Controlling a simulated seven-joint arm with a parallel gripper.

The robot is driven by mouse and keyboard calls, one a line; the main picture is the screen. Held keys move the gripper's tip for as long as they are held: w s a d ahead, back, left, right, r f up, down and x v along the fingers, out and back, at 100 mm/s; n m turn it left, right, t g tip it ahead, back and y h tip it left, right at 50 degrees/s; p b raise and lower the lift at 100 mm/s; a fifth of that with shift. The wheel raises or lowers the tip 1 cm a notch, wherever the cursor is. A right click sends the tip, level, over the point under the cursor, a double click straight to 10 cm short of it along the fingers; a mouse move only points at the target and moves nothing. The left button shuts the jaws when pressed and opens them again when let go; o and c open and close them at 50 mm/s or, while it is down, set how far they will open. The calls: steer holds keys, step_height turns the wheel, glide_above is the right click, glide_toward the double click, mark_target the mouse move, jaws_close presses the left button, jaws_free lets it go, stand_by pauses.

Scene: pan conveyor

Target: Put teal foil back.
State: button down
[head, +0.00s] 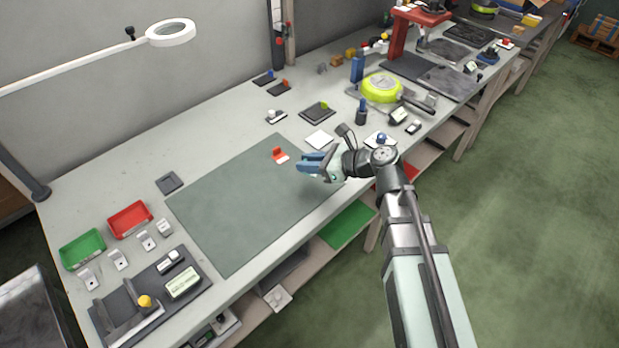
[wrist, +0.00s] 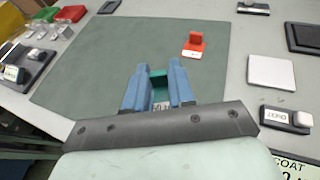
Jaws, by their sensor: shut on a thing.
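My gripper (head: 304,163) is over the right part of the grey-green mat (head: 235,210), near the mat's right edge. In the wrist view, its blue fingers (wrist: 158,74) are closed on the teal foil (wrist: 158,88), a small teal piece with a pale label low on it. The fingers and wrist plate hide part of the piece. In the head view the teal foil is hidden by the gripper. A red piece with a white label (wrist: 194,42) sits on the mat beyond the gripper, apart from it.
A white square plate (wrist: 273,72) and a block labelled ZERO (wrist: 285,118) lie right of the mat. A dark plate with a green knob (head: 317,113) stands behind. Green (head: 82,249) and red (head: 130,220) trays are at left. The mat's middle is clear.

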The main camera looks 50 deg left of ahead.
mark_target(309, 185)
steer(key=shift+f, duration=3)
steer(key=shift+f, duration=0.15)
steer(key=c, duration=1)
jaws_free()
steer(key=shift+o, duration=0.2)
steer(key=shift+d+r, duration=0.2)
steer(key=shift+r, duration=0.05)
steer(key=v, duration=1.1)
steer(key=shift+w+d, duration=0.2)
steer(key=shift+d, duration=0.05)
